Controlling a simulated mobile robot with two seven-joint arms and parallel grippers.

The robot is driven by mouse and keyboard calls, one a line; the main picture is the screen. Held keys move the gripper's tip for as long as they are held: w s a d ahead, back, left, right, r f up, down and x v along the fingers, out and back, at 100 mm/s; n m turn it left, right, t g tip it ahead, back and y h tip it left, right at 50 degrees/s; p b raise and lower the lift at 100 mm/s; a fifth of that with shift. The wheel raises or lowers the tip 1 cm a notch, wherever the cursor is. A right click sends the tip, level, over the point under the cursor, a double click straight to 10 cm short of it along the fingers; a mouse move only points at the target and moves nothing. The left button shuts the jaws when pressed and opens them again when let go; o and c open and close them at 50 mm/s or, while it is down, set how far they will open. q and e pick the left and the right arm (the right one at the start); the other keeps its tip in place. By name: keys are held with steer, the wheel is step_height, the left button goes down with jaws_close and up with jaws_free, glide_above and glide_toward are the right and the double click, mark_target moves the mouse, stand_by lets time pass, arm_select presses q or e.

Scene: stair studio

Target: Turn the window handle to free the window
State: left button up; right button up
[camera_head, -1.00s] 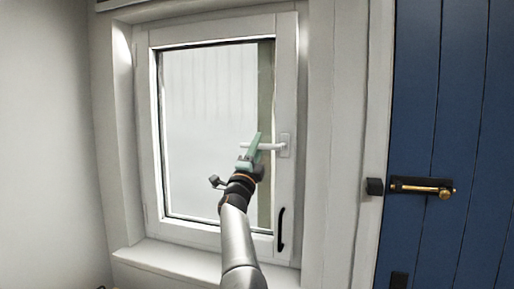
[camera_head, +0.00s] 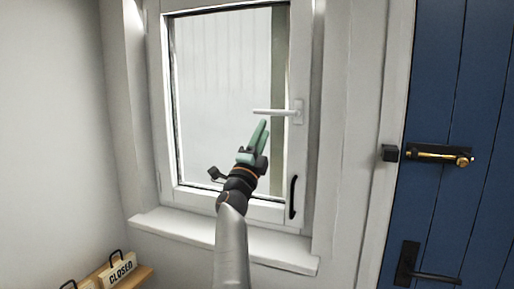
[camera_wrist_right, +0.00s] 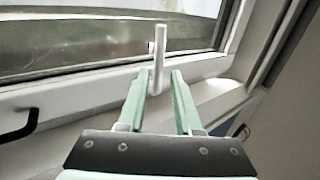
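The white window handle (camera_head: 276,112) lies level, pointing left from its plate on the right side of the window frame (camera_head: 300,60). The window sash looks closed. My right gripper (camera_head: 262,124), with green fingers, is just below the handle in the head view and apart from it there. In the right wrist view the two fingers (camera_wrist_right: 160,74) are spread, and the handle (camera_wrist_right: 160,50) shows in line with the gap between their tips. The gripper is open and holds nothing. My left gripper is not in view.
A black pull handle (camera_head: 293,197) is on the lower right of the window. A sill (camera_head: 225,235) runs below it. A blue door (camera_head: 455,80) with a brass bolt (camera_head: 440,154) and a black lever (camera_head: 425,273) is at right.

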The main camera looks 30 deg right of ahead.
steer(key=shift+v, duration=1.9)
steer(key=shift+f, duration=0.1)
